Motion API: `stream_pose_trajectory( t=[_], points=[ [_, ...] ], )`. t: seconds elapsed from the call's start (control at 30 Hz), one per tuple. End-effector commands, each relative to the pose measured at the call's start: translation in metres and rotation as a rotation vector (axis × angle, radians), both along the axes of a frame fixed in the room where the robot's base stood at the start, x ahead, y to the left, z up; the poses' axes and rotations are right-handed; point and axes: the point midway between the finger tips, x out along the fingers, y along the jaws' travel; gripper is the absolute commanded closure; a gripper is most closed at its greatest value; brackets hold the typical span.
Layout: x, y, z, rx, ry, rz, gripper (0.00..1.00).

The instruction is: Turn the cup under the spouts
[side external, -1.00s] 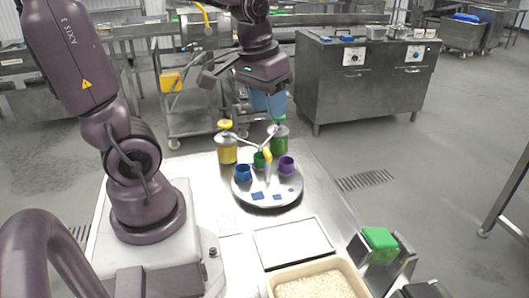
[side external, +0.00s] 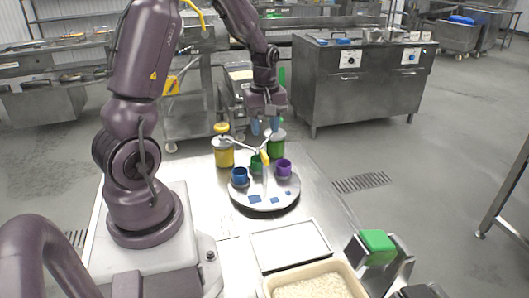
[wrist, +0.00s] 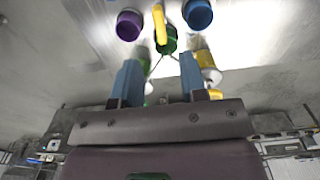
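A round pale turntable (side external: 270,205) stands on the steel table. It carries a blue cup (side external: 239,177), a green cup (side external: 256,166) and a purple cup (side external: 284,169), with a yellow handle (side external: 265,158) near its middle. A yellow-filled jar (side external: 223,156) and a green-filled jar (side external: 276,147) stand behind, with thin spouts reaching over the turntable. My gripper (side external: 266,127) is above the jars, near the green jar's top, fingers pointing down. In the wrist view, its blue fingers (wrist: 158,82) are apart with nothing held; the green cup (wrist: 166,42) and yellow handle (wrist: 160,24) lie beyond them.
Blue squares (side external: 255,199) mark the turntable's front. A white-edged panel (side external: 290,246), a rice tray (side external: 345,270) and a green block on a metal stand (side external: 377,240) are nearer the camera. The table's right strip is clear.

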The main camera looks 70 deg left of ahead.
Motion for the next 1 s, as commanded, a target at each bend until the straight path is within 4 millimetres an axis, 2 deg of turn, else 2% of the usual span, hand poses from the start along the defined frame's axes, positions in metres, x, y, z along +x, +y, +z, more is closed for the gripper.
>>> stream_pose_trajectory(
  t=[0.03, 0.2, 0.4, 0.57, 0.8, 0.83, 1.0],
  points=[
    [-0.001, 0.0, -0.013, -0.004, 0.005, 0.002, 0.61],
    [-0.001, 0.0, -0.047, -0.004, 0.005, 0.001, 0.61],
    [0.0, 0.0, -0.073, -0.001, 0.002, -0.001, 0.61],
    [0.0, 0.0, -0.081, 0.0, -0.001, -0.001, 0.61],
    [0.0, 0.0, -0.081, 0.0, -0.001, -0.002, 0.61],
    [0.0, 0.0, -0.081, 0.0, -0.001, -0.002, 0.63],
    [0.0, 0.0, -0.081, 0.0, -0.001, -0.002, 1.0]
  ],
)
